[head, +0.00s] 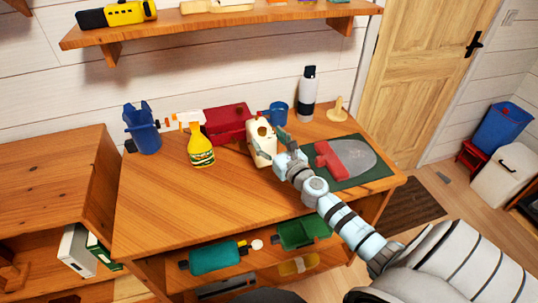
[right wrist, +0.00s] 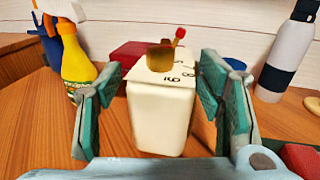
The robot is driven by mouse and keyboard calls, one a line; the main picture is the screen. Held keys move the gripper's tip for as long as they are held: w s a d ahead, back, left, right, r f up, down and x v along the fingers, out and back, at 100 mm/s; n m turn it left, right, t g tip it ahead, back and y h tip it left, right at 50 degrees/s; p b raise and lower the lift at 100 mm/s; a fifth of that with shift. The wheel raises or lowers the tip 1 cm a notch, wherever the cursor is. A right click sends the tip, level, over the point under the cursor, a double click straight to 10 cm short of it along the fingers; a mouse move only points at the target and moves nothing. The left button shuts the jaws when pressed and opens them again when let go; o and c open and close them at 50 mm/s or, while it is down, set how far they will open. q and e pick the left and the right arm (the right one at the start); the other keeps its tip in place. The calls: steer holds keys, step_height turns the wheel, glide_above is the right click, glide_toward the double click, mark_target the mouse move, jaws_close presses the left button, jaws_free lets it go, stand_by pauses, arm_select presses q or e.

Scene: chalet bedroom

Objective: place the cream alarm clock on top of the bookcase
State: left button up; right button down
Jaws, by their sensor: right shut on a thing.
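The cream alarm clock (head: 262,142) is a boxy cream body with dark digits and a brown-gold part on top. It is at the desk's middle, upright or nearly so; I cannot tell if its base touches the desktop. My right gripper (head: 272,141) is shut on it, with teal finger pads on either side of the clock (right wrist: 160,112) in the right wrist view. A lower wooden unit (head: 45,185) with binders inside, left of the desk, looks like the bookcase; its visible top is bare. My left gripper is not in view.
The wooden desk (head: 165,220) holds a yellow spray bottle (head: 200,147), blue holder (head: 142,130), red box (head: 228,122), blue cup (head: 278,112), tall flask (head: 307,95) and green mat (head: 355,178). A wall shelf (head: 215,24) overhangs the back. The desk's front left is clear.

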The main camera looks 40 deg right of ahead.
step_height(320, 180, down, 2)
steer(key=shift+f+b, duration=0.25)
steer(key=shift+b, duration=0.3)
steer(key=shift+r, duration=0.25)
steer(key=shift+f, duration=0.15)
steer(key=c, duration=0.7)
jaws_free()
steer(key=shift+o, duration=1.3)
